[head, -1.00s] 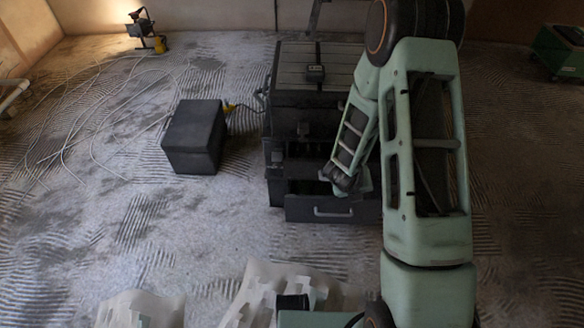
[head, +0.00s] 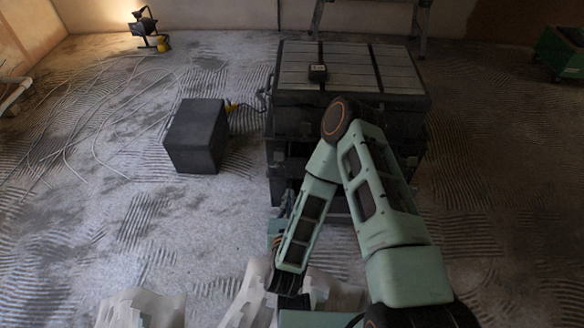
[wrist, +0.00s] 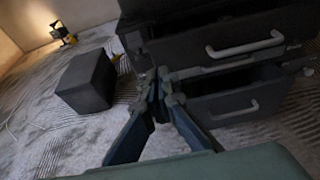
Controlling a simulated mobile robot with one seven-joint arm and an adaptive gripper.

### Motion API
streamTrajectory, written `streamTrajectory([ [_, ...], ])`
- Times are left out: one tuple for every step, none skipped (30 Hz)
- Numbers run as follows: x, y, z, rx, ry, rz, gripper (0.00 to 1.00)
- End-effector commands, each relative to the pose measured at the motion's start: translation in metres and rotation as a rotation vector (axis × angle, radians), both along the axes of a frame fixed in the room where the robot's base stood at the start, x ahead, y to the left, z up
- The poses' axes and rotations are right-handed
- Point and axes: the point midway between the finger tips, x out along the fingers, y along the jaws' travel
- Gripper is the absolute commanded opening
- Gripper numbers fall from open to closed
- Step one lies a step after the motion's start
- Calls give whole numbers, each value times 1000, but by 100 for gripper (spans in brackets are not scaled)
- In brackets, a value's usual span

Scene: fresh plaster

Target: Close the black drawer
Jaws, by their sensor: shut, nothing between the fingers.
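The black drawer cabinet (head: 350,95) stands in the middle of the head view, its lower front largely hidden by my arm. In the wrist view the lower black drawer (wrist: 262,101), with a pale bar handle (wrist: 228,113), seems to stand out a little, with a dark gap above its front. An upper drawer front (wrist: 215,28) with its own handle (wrist: 245,45) is above it. My gripper (wrist: 159,84) is shut and empty, to the left of the lower drawer front; contact cannot be told. In the head view my gripper (head: 276,230) is low, in front of the cabinet's left side.
A dark box (head: 195,137) stands on the floor left of the cabinet. A lit work lamp (head: 145,27) and loose cables are at the back left. Pale sheets (head: 250,295) lie in front.

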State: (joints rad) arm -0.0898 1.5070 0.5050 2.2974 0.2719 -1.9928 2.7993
Motion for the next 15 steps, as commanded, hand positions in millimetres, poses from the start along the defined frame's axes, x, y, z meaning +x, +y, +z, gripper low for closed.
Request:
streamTrajectory([
  [0,0,-2,3,0,-2,0],
  [0,0,-2,2,1,-3,0],
  [1,0,-4,3,2,-2,0],
  [2,0,-5,3,4,-3,0],
  [2,0,-6,2,6,-4,0],
  [3,-1,-8,2,8,-4,0],
  [4,-1,-9,1,9,-4,0],
  [5,0,-10,3,11,-4,0],
  [7,-1,-11,2,12,-5,0],
  [8,0,-12,1,13,-3,0],
  [10,0,-12,2,13,-5,0],
  [11,0,-13,1,13,-3,0],
  [13,0,-13,2,12,-4,0],
  [14,0,-13,2,11,-4,0],
  [17,-1,-13,2,9,-5,0],
])
